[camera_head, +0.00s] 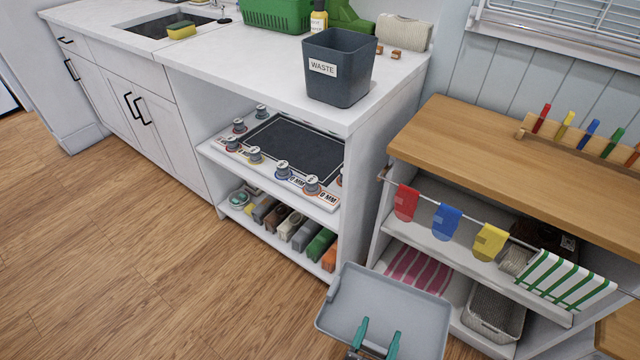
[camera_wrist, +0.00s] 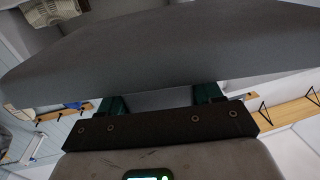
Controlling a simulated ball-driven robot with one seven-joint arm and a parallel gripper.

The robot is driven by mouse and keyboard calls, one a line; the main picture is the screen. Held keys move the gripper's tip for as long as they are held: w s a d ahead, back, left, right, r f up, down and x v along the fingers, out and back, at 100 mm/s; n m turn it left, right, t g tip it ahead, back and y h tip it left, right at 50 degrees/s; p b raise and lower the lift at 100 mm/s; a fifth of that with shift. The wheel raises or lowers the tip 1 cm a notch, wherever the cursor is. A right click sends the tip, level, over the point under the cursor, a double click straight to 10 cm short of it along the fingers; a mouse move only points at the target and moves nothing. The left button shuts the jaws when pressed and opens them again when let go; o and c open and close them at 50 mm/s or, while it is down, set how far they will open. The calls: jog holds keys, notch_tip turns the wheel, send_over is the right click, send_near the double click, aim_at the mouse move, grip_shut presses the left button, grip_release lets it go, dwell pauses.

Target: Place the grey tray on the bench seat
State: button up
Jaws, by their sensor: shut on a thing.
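The grey tray (camera_head: 370,295) is a shallow rectangle with low rims, held in the air at the bottom centre of the head view. My gripper (camera_head: 377,335) has its two teal fingers at the tray's near side and is shut on it. In the wrist view the tray's grey surface (camera_wrist: 170,50) fills the upper part, just beyond the teal fingers of my gripper (camera_wrist: 162,100). I cannot tell for sure which surface is the bench seat; a wooden surface (camera_head: 622,330) shows at the lower right edge, mostly out of frame.
A shelf unit with a wooden top (camera_head: 480,140) stands right of the tray, with hanging cloths, a striped towel (camera_head: 560,280) and a basket (camera_head: 495,310). A white counter (camera_head: 230,60) holds a waste bin (camera_head: 338,65). The wooden floor (camera_head: 110,250) is clear on the left.

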jog(key=w+d+r+n+t+y+p, duration=0.1)
jog(key=d+r+n+y+p, duration=0.4)
jog(key=r+p, duration=0.5)
notch_tip(320, 180, up, 3)
jog(key=w+d+y, duration=0.1)
jog(key=d+y, duration=0.1)
jog(key=shift+w+d+f+t+y, duration=0.15)
jog(key=shift+w+t+y, duration=0.2)
jog(key=shift+t+y, duration=0.05)
jog(key=shift+d+f, duration=0.1)
jog(key=shift+r+p, duration=0.2)
jog(key=shift+p, duration=0.15)
